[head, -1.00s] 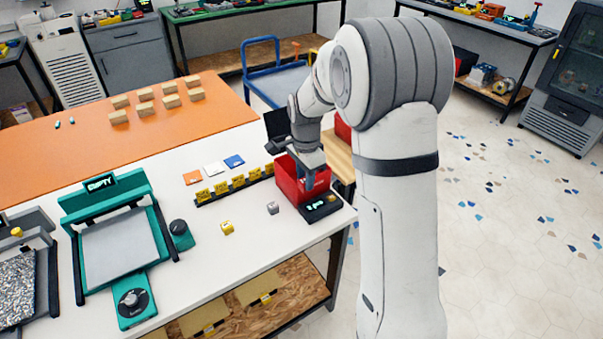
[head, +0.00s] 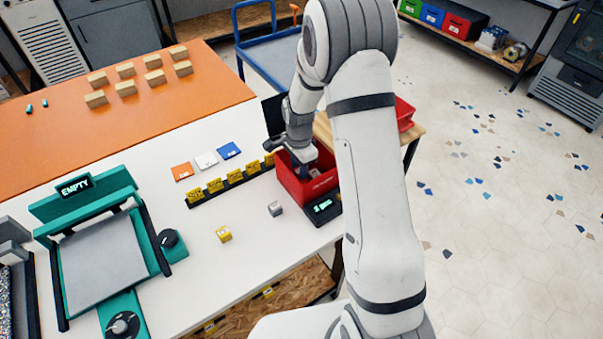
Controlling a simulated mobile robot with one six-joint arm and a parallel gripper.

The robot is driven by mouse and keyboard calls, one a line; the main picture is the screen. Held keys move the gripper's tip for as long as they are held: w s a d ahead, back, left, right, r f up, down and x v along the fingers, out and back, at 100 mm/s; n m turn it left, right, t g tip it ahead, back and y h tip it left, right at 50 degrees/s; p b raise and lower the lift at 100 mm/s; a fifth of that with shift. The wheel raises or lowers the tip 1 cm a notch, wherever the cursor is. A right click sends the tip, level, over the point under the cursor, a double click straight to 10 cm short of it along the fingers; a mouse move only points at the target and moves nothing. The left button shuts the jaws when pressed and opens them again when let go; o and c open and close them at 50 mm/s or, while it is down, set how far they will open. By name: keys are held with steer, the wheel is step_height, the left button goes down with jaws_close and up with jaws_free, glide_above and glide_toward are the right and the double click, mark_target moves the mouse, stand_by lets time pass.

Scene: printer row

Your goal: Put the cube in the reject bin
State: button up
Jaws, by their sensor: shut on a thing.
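A yellow cube (head: 223,234) and a grey cube (head: 275,208) stand apart on the white tabletop. A red bin (head: 318,190) stands at the table's right end; no label on it is readable. My gripper (head: 304,168) points down at the bin's opening, its fingers low over or inside it. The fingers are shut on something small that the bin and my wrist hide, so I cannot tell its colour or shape. My arm covers part of the view to the right of the bin.
A black display unit (head: 322,208) sits before the bin. A black rack with yellow tags (head: 228,181) and three coloured cards (head: 206,160) lie to the left. A green press (head: 103,262) stands further left. Another red bin (head: 404,113) shows behind my arm.

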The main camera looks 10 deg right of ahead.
step_height(320, 180, down, 4)
steer(key=shift+r+p, duration=0.15)
steer(key=shift+p, duration=0.2)
steer(key=shift+s, duration=0.1)
steer(key=shift+f+b, duration=0.35)
steer(key=shift+b, duration=0.1)
steer(key=o, duration=0.9)
steer(key=shift+o, duration=0.2)
